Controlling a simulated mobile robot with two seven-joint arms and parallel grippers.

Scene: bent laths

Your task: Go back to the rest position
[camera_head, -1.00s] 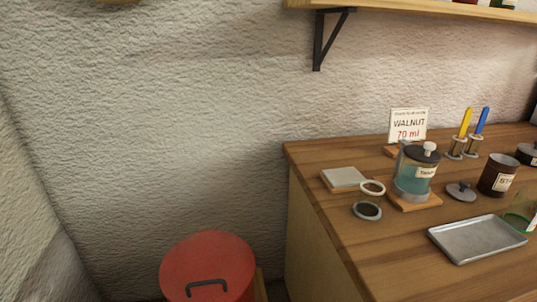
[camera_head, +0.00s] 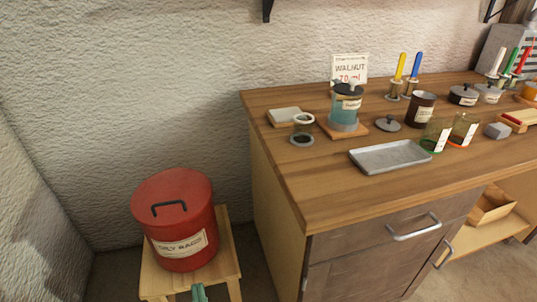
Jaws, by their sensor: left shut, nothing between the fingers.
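My left gripper (camera_head: 199,292) shows only as teal-green fingertips at the bottom edge of the head view. They are close together, with nothing seen between them. The rest of that gripper and its arm are outside the picture. It is in front of the wooden stool (camera_head: 229,247) that carries a red lidded bin (camera_head: 170,222). I cannot tell whether the fingertips touch the stool. My right gripper is not in view.
A wooden workbench (camera_head: 290,180) stands to the right, with a drawer handle (camera_head: 414,227) on its front. A textured wall stands behind.

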